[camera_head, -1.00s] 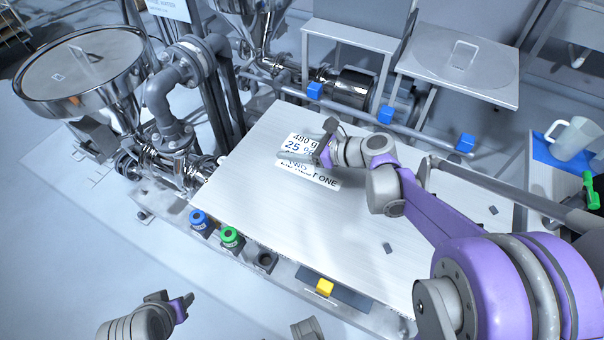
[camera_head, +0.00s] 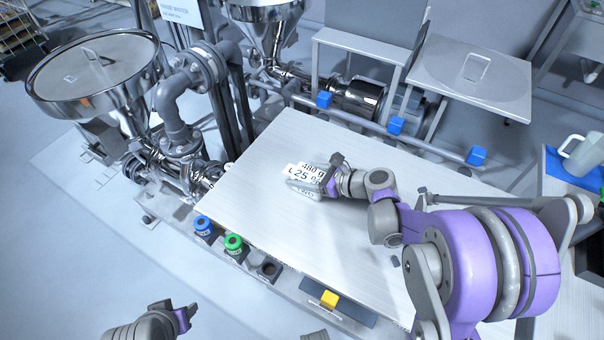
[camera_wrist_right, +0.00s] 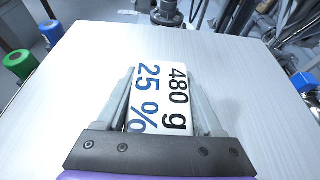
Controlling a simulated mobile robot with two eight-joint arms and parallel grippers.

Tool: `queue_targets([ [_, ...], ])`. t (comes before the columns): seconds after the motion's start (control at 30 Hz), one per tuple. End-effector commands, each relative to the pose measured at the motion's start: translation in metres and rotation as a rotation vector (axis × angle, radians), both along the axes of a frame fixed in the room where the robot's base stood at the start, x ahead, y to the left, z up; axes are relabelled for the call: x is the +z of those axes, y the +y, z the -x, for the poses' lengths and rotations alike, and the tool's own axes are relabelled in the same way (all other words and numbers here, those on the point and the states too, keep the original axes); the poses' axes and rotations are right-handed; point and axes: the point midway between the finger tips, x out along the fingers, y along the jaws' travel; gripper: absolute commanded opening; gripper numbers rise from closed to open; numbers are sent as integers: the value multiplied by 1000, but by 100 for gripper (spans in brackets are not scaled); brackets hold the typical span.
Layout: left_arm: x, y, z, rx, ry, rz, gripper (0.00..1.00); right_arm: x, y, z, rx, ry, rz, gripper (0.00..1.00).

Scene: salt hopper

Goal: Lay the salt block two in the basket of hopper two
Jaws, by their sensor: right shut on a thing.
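A white block (camera_wrist_right: 160,100) printed "480 g" and "25 %" is between the two fingers of my right gripper (camera_wrist_right: 162,78), which is shut on it. In the head view my right gripper (camera_head: 306,184) is over the middle of the pale worktop, and the block (camera_head: 306,172) shows beside its fingers. The block's number cannot be read. One hopper (camera_head: 95,70) with a round lid stands at the left, and a second hopper (camera_head: 262,14) at the back. I cannot tell which is hopper two; no basket shows clearly. My left gripper (camera_head: 187,314) is low at the left, away from the worktop.
The pale worktop (camera_head: 300,250) is mostly clear. Blue (camera_head: 204,227) and green (camera_head: 234,244) knobs and a yellow button (camera_head: 329,299) line its front edge. Several blue cubes sit along the back rail. A pitcher (camera_head: 582,155) stands at the right. Pipes (camera_head: 180,100) rise beside the left hopper.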

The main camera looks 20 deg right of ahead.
Motion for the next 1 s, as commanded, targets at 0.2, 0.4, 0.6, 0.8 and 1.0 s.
queue_targets([
  [0.2,-1,0,0,0,0,0,50,-1,0,0,0,0,0,99],
  [0.4,-1,0,0,0,0,0,50,-1,0,0,0,0,0,99],
  [0.6,3,0,0,0,-1,0,50,5,-3,3,-2,0,0,99],
  [0.8,4,0,0,0,-1,0,50,19,-28,29,-6,0,1,99],
  [1.0,7,0,-1,0,-2,0,50,35,-54,59,-6,0,0,99],
])
